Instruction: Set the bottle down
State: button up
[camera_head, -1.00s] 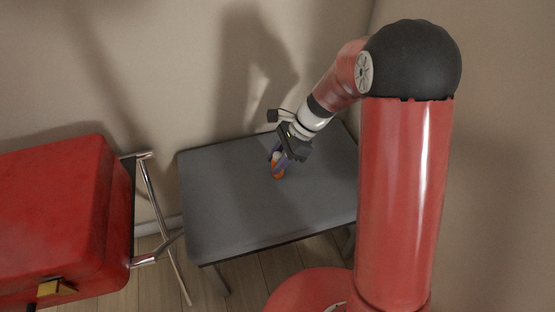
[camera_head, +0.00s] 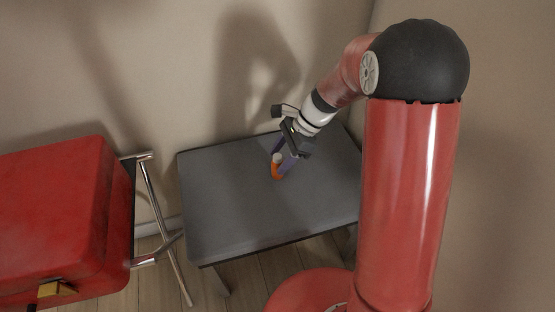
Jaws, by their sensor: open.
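A small orange bottle with a whitish cap (camera_head: 276,170) stands on the grey table (camera_head: 225,205), a little behind the table's middle. My gripper (camera_head: 284,160) is open, with its purple fingers at the bottle. One finger shows behind it and the other in front and to the right, covering part of it. I cannot tell whether either finger touches the bottle.
The wall is close behind the table. The table top around the bottle is bare.

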jog(key=v, duration=1)
jog(key=s+d+r+n+t+h, duration=0.3)
jog(key=s+n, duration=0.4)
jog(key=s, duration=0.3)
jog(key=s+d+r+n+t+h, duration=0.3)
jog(key=s+d+r+n+t, duration=0.1)
jog(key=s, duration=0.7)
notch_tip(320, 180, up, 2)
jog(key=d+n, duration=0.1)
jog(key=n, duration=0.2)
jog(key=shift+s+r+p, duration=0.2)
jog(key=shift+p, duration=0.1)
jog(key=shift+o, duration=0.3)
jog(key=shift+s+d+n, duration=0.25)
jog(key=shift+s+n, duration=0.05)
jog(key=shift+n, duration=0.1)
jog(key=shift+f, duration=0.1)
